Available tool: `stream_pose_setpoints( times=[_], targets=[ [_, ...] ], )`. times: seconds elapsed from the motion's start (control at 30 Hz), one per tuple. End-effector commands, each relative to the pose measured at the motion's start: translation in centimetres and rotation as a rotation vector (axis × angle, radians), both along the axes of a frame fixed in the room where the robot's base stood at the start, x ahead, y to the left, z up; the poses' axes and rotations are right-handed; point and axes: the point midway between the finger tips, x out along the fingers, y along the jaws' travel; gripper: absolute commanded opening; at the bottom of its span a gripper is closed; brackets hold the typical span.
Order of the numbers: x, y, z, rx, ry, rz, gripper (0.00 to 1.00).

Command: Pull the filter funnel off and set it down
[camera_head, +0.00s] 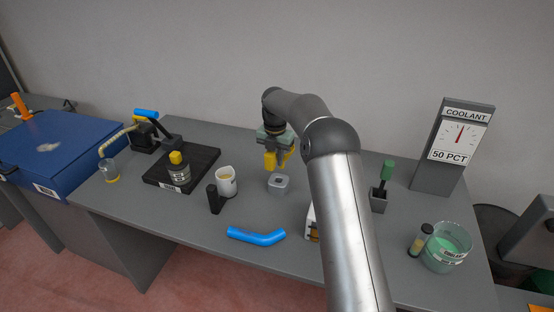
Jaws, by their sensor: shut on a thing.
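My gripper (277,160) is over the middle of the bench, pointing down, with yellow parts at its lower end. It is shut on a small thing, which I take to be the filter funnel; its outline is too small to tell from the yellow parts.
A yellow-capped jar (179,170) stands on a black tray (203,160). A beaker (110,171), blue case (50,150) and pump (146,132) are left. A coolant gauge (455,145), green-handled tool (386,175) and green-filled bowl (446,247) are right.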

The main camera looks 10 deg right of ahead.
Motion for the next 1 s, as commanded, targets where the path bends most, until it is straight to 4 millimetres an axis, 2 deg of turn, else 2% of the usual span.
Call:
stream_pose_setpoints(
  times=[0.17,0.63,1.0],
  targets=[
    [0.7,-0.3,-0.4,0.005,-0.003,0.080,0.00],
    [0.7,-0.2,-0.3,0.005,-0.002,0.081,0.00],
    [0.7,-0.2,-3.6,0.005,-0.002,0.080,0.00]
  ],
)
